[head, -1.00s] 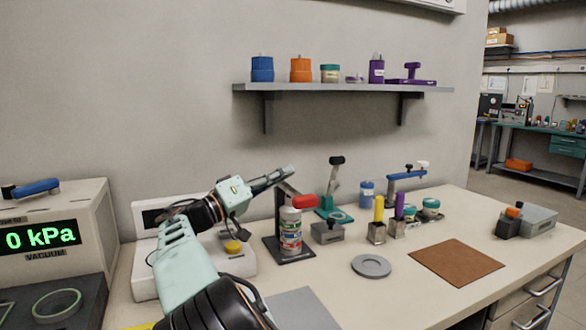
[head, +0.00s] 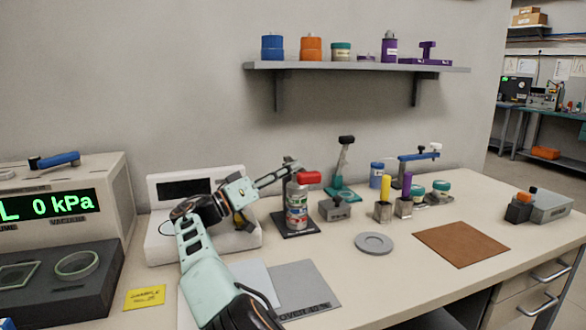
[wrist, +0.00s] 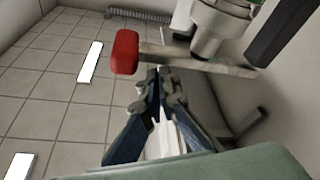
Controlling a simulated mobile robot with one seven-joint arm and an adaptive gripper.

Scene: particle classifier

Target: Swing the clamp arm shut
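A metal bar with a red grip (head: 309,177), which I take to be the clamp arm, sits at the top of a can-like cylinder (head: 297,207) on a dark base. In the wrist view the red grip (wrist: 125,52) is at upper left and the bar (wrist: 195,60) runs right from it, past a pale round part. My gripper (head: 291,164) is just behind and left of the red grip. In the wrist view its fingertips (wrist: 157,74) are together just below the bar, nothing visible between them. Contact with the bar cannot be told.
A grey block (head: 335,209), a green stand with a black top (head: 343,165) and a blue-handled fixture (head: 418,156) stand to the right. A white instrument (head: 165,250) is behind my arm. A brown mat (head: 462,243) lies on the clear front right.

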